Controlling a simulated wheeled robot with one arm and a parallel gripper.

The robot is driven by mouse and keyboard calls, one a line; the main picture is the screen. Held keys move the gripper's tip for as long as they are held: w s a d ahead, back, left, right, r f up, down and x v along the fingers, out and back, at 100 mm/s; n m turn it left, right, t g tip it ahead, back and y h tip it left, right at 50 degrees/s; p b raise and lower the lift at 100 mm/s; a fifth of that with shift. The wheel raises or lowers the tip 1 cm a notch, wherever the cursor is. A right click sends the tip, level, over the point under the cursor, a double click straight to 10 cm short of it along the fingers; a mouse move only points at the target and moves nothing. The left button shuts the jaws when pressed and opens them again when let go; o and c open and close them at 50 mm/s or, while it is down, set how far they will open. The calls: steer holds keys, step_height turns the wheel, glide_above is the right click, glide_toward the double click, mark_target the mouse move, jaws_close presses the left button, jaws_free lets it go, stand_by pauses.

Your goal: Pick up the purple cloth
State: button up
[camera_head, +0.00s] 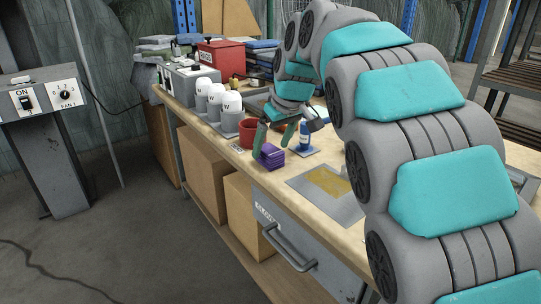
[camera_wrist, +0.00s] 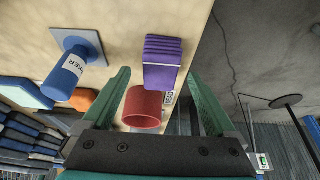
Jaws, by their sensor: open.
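The purple cloth (camera_head: 270,156) is a small folded stack lying on the wooden bench near its front edge. In the wrist view the cloth (camera_wrist: 162,65) lies beyond the fingertips, roughly between the lines of the two fingers. My gripper (camera_head: 274,136) is at the cloth, with one green finger on each side of it in the head view. In the wrist view my gripper (camera_wrist: 157,85) is open, with nothing held between its fingers. Whether a finger touches the cloth I cannot tell.
A blue bottle (camera_head: 304,134) on a pad stands right of the cloth. A red cylindrical container (camera_head: 248,132) stands behind it, near several white-topped canisters (camera_head: 215,97). The bench edge drops to the floor at left.

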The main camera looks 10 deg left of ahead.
steer(key=shift+x, duration=1.25)
steer(key=shift+c, duration=0.3)
steer(key=c, duration=1.4)
